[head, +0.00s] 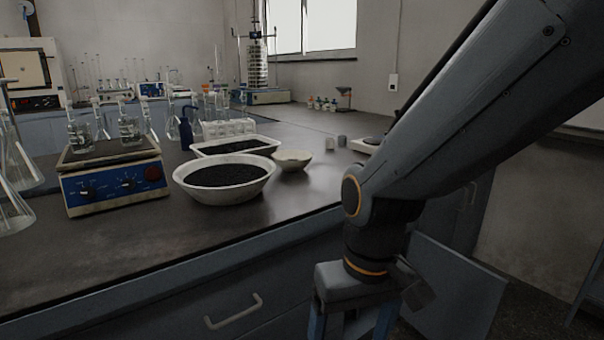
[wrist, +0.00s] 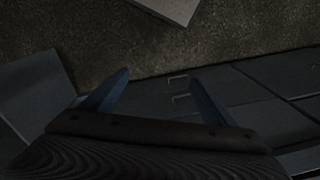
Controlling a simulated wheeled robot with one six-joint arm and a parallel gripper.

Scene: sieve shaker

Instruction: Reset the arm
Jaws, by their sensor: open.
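My gripper (head: 352,322) hangs at the bottom of the head view, in front of the bench's cabinet fronts. It points down, and its tips are cut off by the picture's lower edge. In the wrist view its two blue fingers (wrist: 158,92) stand wide apart with nothing between them. The sieve shaker (head: 258,72) with its stack of sieves stands far off at the back of the bench, well away from my gripper.
The bench (head: 310,210) holds a large bowl of dark grains (head: 222,196), a white tray (head: 205,152), a small bowl (head: 292,165) and a blue hotplate (head: 115,190) with flasks. A drawer handle (head: 234,312) sticks out low. An open cabinet door (head: 455,285) is right of my gripper.

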